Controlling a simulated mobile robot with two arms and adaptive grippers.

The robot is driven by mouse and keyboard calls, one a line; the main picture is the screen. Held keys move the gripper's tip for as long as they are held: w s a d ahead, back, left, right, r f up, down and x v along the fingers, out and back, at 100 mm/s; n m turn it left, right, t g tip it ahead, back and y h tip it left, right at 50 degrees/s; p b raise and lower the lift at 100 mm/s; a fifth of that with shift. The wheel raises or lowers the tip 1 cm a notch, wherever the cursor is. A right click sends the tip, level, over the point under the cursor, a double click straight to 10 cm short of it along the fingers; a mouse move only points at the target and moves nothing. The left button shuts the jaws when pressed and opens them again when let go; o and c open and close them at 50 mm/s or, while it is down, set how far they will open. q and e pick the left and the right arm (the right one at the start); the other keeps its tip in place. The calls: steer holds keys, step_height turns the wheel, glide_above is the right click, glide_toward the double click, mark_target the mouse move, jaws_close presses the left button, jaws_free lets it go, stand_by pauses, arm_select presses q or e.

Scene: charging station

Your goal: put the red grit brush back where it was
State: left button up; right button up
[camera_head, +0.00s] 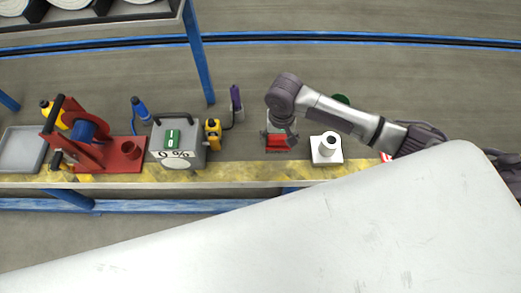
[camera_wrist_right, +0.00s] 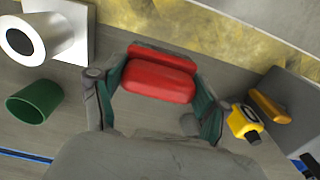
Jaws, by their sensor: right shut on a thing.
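The red grit brush (camera_head: 277,141) is a red block low in the head view, near the yellow-marked front edge of the bench. In the right wrist view the brush (camera_wrist_right: 160,78) sits between the two fingers of my right gripper (camera_wrist_right: 158,90), which is shut on it. In the head view my right gripper (camera_head: 280,132) comes down over the brush and partly hides it. Whether the brush touches the bench top I cannot tell. My left gripper is not in view.
A white block with a cylinder (camera_head: 327,148) stands close to the right of the brush, with a green cup (camera_head: 341,99) behind. To the left are a yellow tool (camera_head: 213,135), a grey charging box (camera_head: 196,157) and a red stand (camera_head: 90,152). A white surface (camera_head: 330,230) fills the foreground.

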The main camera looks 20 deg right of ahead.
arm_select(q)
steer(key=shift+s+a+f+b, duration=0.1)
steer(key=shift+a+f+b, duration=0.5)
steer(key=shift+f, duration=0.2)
arm_select(e)
steer(key=shift+w+a+f, duration=0.3)
steer(key=shift+a+f, duration=0.45)
steer(key=shift+f, duration=0.4)
steer(key=shift+w+a+f, duration=0.3)
steer(key=shift+a+f, duration=0.5)
steer(key=shift+f, duration=0.3)
steer(key=shift+w+a+f, duration=0.3)
steer(key=shift+a+f, duration=0.45)
steer(key=shift+f, duration=0.4)
steer(key=shift+f, duration=0.1)
steer(key=o, duration=1)
arm_select(q)
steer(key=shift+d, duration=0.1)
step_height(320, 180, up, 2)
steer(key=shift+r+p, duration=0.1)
steer(key=shift+p, duration=0.9)
arm_select(e)
step_height(320, 180, up, 12)
steer(key=shift+r, duration=0.15)
